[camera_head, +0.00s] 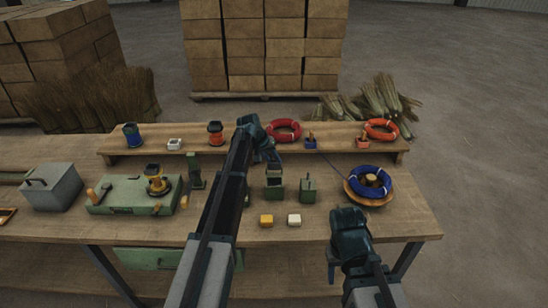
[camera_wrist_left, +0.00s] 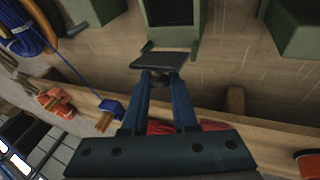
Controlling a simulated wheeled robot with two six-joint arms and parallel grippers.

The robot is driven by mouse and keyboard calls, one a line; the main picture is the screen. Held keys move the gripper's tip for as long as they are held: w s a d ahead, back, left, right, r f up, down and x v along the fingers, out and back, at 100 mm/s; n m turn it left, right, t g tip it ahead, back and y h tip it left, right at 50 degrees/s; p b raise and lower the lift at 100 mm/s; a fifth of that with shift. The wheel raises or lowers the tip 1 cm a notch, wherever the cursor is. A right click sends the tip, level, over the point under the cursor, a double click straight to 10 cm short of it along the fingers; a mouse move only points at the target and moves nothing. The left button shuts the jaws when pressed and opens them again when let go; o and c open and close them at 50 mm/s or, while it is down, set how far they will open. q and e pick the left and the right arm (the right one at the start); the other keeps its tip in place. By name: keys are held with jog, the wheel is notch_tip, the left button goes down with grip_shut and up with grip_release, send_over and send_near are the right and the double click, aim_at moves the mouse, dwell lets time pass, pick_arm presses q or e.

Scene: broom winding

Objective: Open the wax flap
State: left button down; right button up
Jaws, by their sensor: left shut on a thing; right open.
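The wax box is a small green box (camera_head: 275,191) in the middle of the table, with a dark opening on top. In the left wrist view the green box (camera_wrist_left: 171,45) is at the top, with its dark flap (camera_wrist_left: 157,61) tilted out from it. My left gripper (camera_head: 272,158) reaches over the box from behind the arm; its fingers (camera_wrist_left: 160,74) are shut on the flap edge. The flap is hard to make out in the head view. My right gripper (camera_head: 347,214) is open and empty at the table's front right, apart from the box.
A second green box (camera_head: 308,189) stands close to the right. A blue cord coil (camera_head: 369,182) sits in a dish at right. A raised shelf (camera_head: 340,143) runs behind.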

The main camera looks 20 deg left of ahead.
pick_arm(q)
jog(key=g, duration=0.1)
jog(key=w+g, duration=0.1)
jog(key=g, duration=0.1)
jog(key=shift+a+f+n+h, duration=0.1)
jog(key=shift+f+n+h, duration=0.2)
jog(key=shift+f+h, duration=0.1)
jog(key=shift+s, duration=0.1)
jog(key=c, duration=0.7)
grip_release()
